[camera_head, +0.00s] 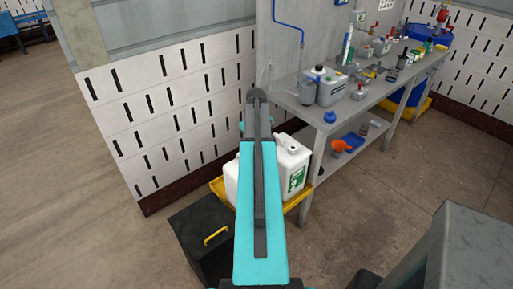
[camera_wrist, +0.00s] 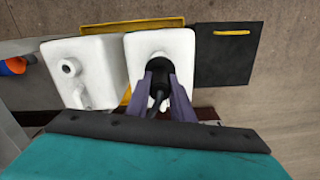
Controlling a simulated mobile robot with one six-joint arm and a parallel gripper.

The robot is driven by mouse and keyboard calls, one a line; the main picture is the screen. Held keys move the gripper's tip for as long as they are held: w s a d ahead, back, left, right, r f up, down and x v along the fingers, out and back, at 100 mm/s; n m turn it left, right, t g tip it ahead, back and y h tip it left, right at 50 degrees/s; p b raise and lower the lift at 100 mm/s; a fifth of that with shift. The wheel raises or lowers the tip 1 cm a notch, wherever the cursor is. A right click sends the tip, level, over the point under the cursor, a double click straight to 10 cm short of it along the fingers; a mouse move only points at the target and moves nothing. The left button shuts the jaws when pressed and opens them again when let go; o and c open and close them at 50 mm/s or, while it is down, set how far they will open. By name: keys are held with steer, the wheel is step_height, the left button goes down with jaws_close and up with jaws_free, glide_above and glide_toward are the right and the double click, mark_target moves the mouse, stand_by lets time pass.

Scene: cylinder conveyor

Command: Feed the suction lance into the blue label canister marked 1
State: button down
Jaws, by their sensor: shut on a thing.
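In the wrist view my gripper (camera_wrist: 160,88) has its two purple fingers shut on the black suction lance (camera_wrist: 157,104), whose dark hose trails towards the camera. The lance is over the top of a white canister (camera_wrist: 177,42); whether its tip is inside the neck I cannot tell. This canister stands beside a second white canister (camera_wrist: 97,52) with an open neck. In the head view the near canister (camera_head: 231,184) is mostly behind my teal arm. The other canister (camera_head: 290,164) shows a green label. No blue label or number 1 is readable. My gripper is hidden in the head view.
Both canisters stand in a yellow tray (camera_head: 217,188). A black box (camera_head: 193,240) with a yellow handle is close beside it. A grey bench (camera_head: 313,116) at the right carries a canister (camera_head: 331,90) and several small items. Open floor lies in front of the bench.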

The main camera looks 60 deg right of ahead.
steer(key=shift+f+b, duration=0.55)
steer(key=shift+f, duration=0.75)
steer(key=shift+f, duration=0.25)
stand_by(0.4)
steer(key=shift+f+b, duration=0.7)
steer(key=shift+f, duration=1)
steer(key=shift+f, duration=0.2)
stand_by(0.7)
steer(key=c, duration=1.5)
jaws_free()
steer(key=shift+r+b, duration=1.4)
steer(key=shift+r, duration=5.5)
